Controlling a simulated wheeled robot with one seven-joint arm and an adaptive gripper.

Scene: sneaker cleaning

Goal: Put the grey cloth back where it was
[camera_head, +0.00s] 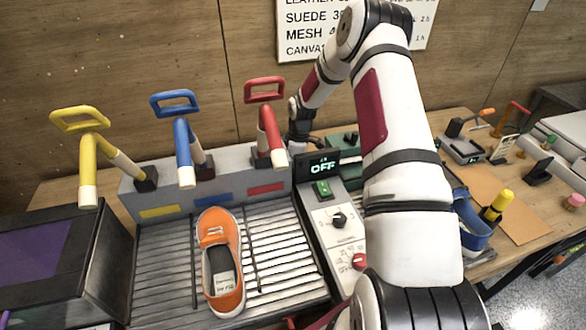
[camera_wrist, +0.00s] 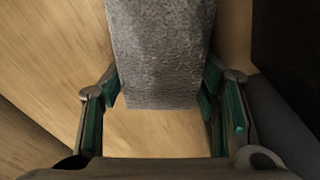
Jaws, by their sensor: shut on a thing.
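The grey cloth (camera_wrist: 160,50) fills the upper middle of the wrist view, as a rough-textured block between my fingers. My gripper (camera_wrist: 160,90) is shut on it, with one green-padded finger on each side. Light wood shows behind and below the cloth. In the head view my arm reaches over to the back of the machine. The gripper and the cloth are hidden there behind the machine's back wall and the red-handled nozzle.
An orange sneaker (camera_head: 221,262) lies on the slatted tray (camera_head: 165,270). Yellow (camera_head: 87,140), blue (camera_head: 181,140) and red (camera_head: 268,130) handled nozzles stand along the back wall. A control panel with an OFF display (camera_head: 318,165) is right of the tray.

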